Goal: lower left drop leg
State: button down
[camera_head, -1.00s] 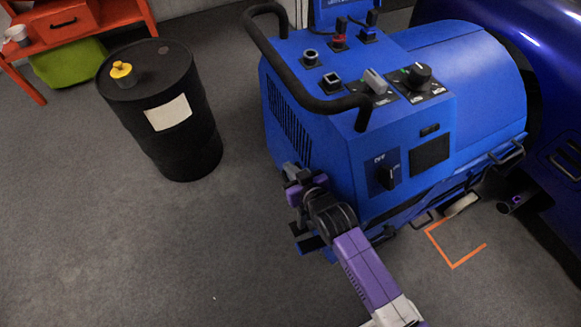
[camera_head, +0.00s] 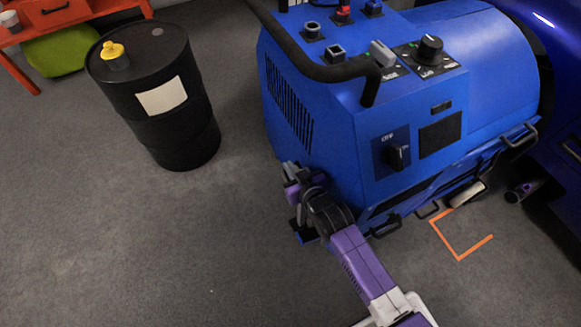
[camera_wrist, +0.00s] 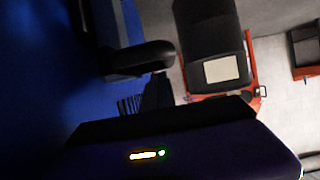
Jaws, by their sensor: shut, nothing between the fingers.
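The blue dynamometer unit (camera_head: 335,125) stands at the centre right in the head view. A small dark and blue part (camera_head: 304,232) sticks out at its lower left corner, low by the floor; I cannot tell for sure whether it is the left drop leg. My gripper (camera_head: 295,182) is shut and empty beside the unit's lower left side, just above that part. My forearm and wrist hide some of this corner. In the wrist view the blue side (camera_wrist: 40,70) fills the left, with a dark rounded part (camera_wrist: 145,58) close in front; contact cannot be told.
A black drum (camera_head: 160,125) with a yellow cap and pale label stands left of the unit. An orange bench (camera_head: 60,18) with a green item below is at the far left. An orange floor marking (camera_head: 460,256) lies at right. The floor at lower left is clear.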

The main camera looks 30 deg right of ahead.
jog(key=shift+s+f, duration=0.25)
jog(key=shift+f, duration=0.1)
notch_tip(320, 180, up, 5)
jog(key=w+p, duration=0.1)
jog(key=p, duration=0.3)
jog(key=p+v, duration=0.1)
jog(key=v, duration=0.8)
jog(key=shift+s+p, duration=0.3)
